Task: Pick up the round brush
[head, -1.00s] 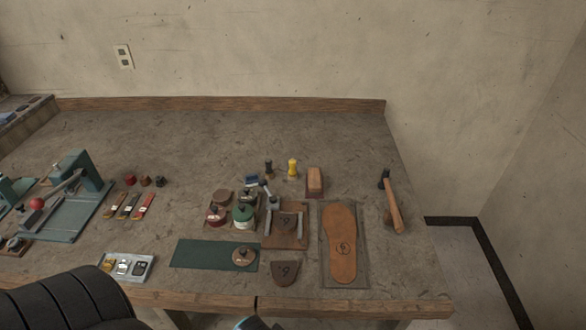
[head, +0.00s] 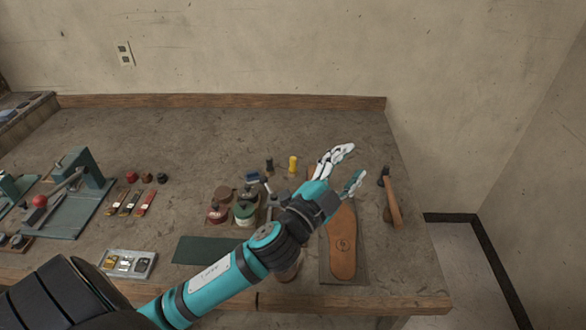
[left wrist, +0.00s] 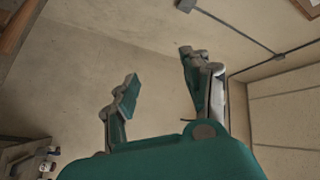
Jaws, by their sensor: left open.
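My left gripper (head: 349,167) is open and empty, held above the bench's right part over the sole board, fingers pointing to the back right. In the left wrist view its spread fingers (left wrist: 164,88) show mostly wall and nothing between them. The round wooden disc with a small knob, which looks like the round brush, lay on the dark green mat (head: 205,250) a second ago. My left forearm now covers that spot, so I cannot see it. My right gripper is not in view.
A tan sole (head: 343,245) lies on a board under the gripper. A hammer (head: 392,200) lies to the right. Jars (head: 245,212) and a yellow-handled tool (head: 293,165) stand behind the forearm. A metal tray (head: 128,263) is at front left. The bench's back is clear.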

